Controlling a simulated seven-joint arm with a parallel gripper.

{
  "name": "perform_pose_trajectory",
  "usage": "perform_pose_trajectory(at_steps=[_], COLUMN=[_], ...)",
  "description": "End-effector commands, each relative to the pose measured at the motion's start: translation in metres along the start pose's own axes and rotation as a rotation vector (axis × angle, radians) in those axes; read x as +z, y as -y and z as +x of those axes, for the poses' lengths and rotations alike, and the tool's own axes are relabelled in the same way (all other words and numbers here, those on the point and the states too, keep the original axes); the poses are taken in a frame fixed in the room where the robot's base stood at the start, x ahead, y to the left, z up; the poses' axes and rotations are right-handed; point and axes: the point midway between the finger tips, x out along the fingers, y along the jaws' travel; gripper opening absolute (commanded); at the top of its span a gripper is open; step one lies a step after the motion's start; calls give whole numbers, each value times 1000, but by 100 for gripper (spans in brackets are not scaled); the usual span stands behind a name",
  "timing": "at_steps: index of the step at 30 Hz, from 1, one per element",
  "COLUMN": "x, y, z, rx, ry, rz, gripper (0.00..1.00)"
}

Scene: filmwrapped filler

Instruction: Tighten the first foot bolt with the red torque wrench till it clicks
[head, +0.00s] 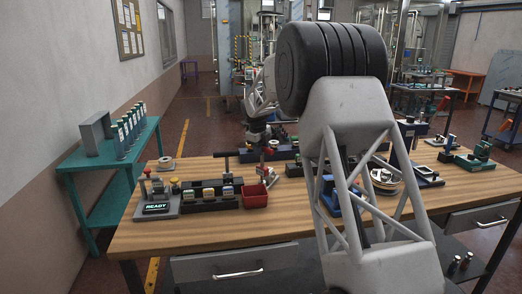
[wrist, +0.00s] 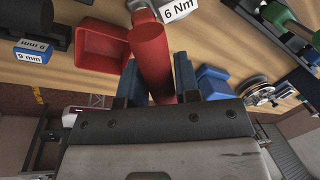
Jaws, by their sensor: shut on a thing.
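The red torque wrench's handle (wrist: 150,55) shows in the wrist view as a thick red cylinder between the two blue-grey fingers of my gripper (wrist: 156,78). My gripper is shut on it. A white "6 Nm" label (wrist: 178,9) is beside the handle's far end, where some grey metal shows; the rest of the wrench is cut off by the frame. In the head view my gripper (head: 259,138) is small and dark, over the back middle of the wooden bench, and its fingers are not clear. I cannot pick out the first foot bolt in either view.
A red open bin (head: 254,196) stands at the bench's front middle, left of the fingers in the wrist view (wrist: 93,52). Black racks (head: 212,197) and a grey box reading "READY" (head: 157,208) stand to its left. A blue block (wrist: 213,82) is close right of the fingers. The front wooden strip is clear.

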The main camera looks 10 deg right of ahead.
Motion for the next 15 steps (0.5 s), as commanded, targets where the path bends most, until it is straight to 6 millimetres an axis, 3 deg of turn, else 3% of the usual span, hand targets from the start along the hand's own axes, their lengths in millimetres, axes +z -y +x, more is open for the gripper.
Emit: perform_pose_trajectory(at_steps=[8,15], x=[0,0], y=[0,1], z=[-1,0], rx=[0,0], ry=[-1,-26], rz=[11,134], gripper=[0,0])
